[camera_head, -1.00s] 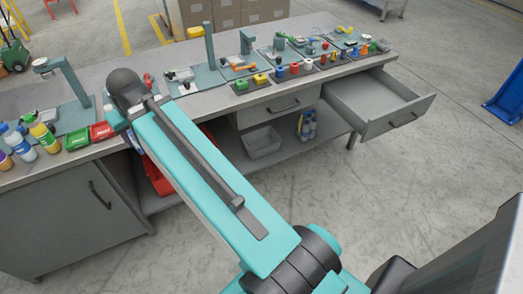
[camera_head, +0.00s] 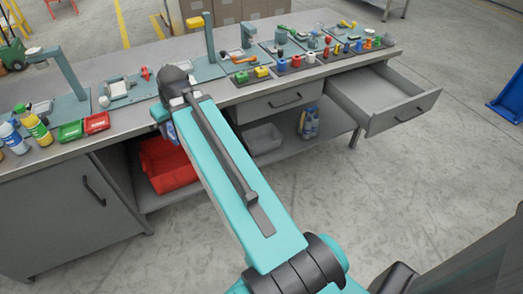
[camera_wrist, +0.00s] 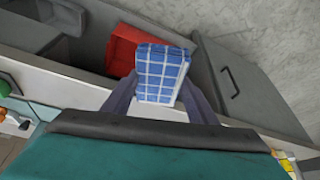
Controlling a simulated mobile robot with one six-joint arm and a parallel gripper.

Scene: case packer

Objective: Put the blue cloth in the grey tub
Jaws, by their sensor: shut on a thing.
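My gripper (camera_wrist: 160,92) is shut on the blue cloth (camera_wrist: 163,72), a folded piece with white check lines, held between both fingers in the wrist view. The grey tub (camera_head: 263,139) stands on the lower shelf under the bench, right of my arm and below the shut drawer. It looks empty from here. The cloth is apart from the tub, to its left.
A red crate (camera_head: 168,165) sits on the lower shelf left of the tub, partly behind my arm. Blue spray bottles (camera_head: 309,122) stand right of the tub. An open drawer (camera_head: 385,100) juts out at the right. Bottles, boxes and fixtures line the worktop (camera_head: 150,118).

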